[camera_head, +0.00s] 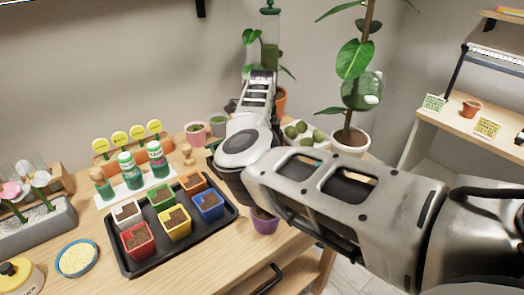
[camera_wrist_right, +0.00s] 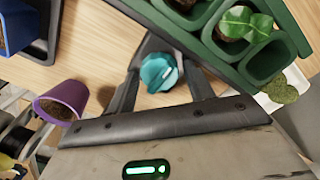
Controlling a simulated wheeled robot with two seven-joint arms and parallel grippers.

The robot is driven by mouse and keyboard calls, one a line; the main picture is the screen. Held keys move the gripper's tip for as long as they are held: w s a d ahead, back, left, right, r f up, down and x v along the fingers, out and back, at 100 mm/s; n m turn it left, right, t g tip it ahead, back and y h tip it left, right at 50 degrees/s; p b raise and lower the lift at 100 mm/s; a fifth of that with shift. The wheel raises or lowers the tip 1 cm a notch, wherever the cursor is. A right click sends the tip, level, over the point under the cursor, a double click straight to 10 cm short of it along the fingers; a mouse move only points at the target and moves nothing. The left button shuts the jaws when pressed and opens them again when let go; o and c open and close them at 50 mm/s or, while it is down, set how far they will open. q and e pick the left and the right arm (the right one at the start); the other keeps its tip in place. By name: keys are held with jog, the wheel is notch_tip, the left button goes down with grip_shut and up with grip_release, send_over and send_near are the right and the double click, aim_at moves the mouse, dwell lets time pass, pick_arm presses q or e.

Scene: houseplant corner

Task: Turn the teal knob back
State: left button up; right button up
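The teal knob (camera_wrist_right: 158,72) sits on the wooden table in the right wrist view, between the two dark fingers of my right gripper (camera_wrist_right: 162,68). The fingers stand on either side of it. The left finger looks close to it or touching, and a narrow gap seems to show on the right. The finger tips are partly hidden, so firm contact is unclear. In the head view my right arm comes in from the right and hides the knob and the right gripper. My left gripper is in neither view.
A green multi-cell tray (camera_wrist_right: 250,35) with a seedling lies just beyond the knob. A purple pot (camera_wrist_right: 62,102) stands to the left. A black tray (camera_head: 128,262) of coloured pots lies left of my arm. Bare wood (camera_wrist_right: 95,45) shows between the trays.

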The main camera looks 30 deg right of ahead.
notch_tip(320, 180, up, 16)
jog(key=b, duration=0.2)
jog(key=shift+b, duration=0.3)
jog(key=shift+f, duration=0.1)
dwell(0.5)
